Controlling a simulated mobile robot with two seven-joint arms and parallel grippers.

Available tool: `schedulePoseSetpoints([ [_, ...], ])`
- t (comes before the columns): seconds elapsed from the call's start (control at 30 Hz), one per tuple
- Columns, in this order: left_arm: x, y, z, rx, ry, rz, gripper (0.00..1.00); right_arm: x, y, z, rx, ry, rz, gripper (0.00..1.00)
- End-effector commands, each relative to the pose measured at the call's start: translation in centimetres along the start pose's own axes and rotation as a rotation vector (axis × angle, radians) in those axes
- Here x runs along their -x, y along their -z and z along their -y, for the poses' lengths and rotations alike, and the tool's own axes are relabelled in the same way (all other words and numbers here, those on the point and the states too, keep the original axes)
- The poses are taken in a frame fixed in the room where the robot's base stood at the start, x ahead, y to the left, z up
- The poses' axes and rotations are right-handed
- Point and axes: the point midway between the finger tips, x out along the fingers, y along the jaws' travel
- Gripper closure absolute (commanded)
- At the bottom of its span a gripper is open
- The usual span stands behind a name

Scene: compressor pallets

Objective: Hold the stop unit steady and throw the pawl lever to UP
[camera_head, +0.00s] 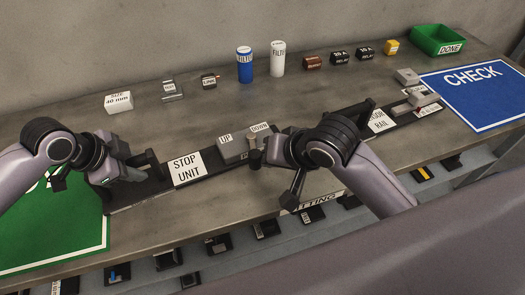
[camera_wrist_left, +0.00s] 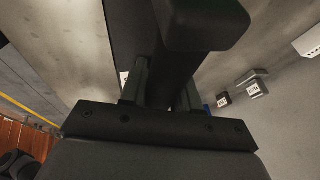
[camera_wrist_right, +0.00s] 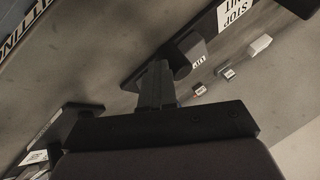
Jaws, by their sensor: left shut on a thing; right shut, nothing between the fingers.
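The stop unit (camera_head: 210,172) is a long dark base on the bench with a white STOP UNIT label. Its grey block (camera_head: 233,150) carries UP on the left and DOWN on the right. My left gripper (camera_head: 140,168) is shut on the black handle (camera_head: 156,163) at the unit's left end; a dark bar, likely this handle, fills the top of the left wrist view (camera_wrist_left: 205,25). My right gripper (camera_head: 268,152) is shut and empty beside the block's DOWN end. A small brownish post (camera_head: 255,159), perhaps the pawl lever, stands there, partly hidden. The right wrist view shows the block (camera_wrist_right: 188,52) just beyond the fingertips.
A guide rail (camera_head: 395,118) lies to the right, near the blue CHECK mat (camera_head: 480,92). A green mat (camera_head: 50,235) is at the left. Small boxes, a blue can (camera_head: 245,66) and a white can (camera_head: 278,58) stand behind. A green DONE bin (camera_head: 437,40) is at the back right.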

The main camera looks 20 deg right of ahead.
Motion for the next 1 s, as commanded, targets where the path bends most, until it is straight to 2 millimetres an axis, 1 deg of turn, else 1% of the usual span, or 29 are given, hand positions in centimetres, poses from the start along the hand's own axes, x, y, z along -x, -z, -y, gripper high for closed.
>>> schedulePoseSetpoints([
  [0.03, -0.5, -0.1, -0.6, 0.001, -0.016, 0.004, 1.0, -0.2, -0.6, 0.5, 0.001, 0.007, 0.012, 1.0],
  [0.33, -0.5, -0.1, -0.6, 0.001, -0.016, 0.003, 1.0, -0.6, -1.1, 1.9, 0.004, 0.009, 0.011, 1.0],
  [0.6, -0.5, -0.1, -0.6, 0.001, -0.016, 0.002, 1.0, -0.7, -1.3, 2.4, 0.006, 0.013, 0.011, 1.0],
  [1.0, -0.5, 0.1, -0.7, -0.002, -0.017, -0.001, 1.0, -0.6, -1.2, 2.5, 0.007, 0.018, 0.009, 1.0],
])
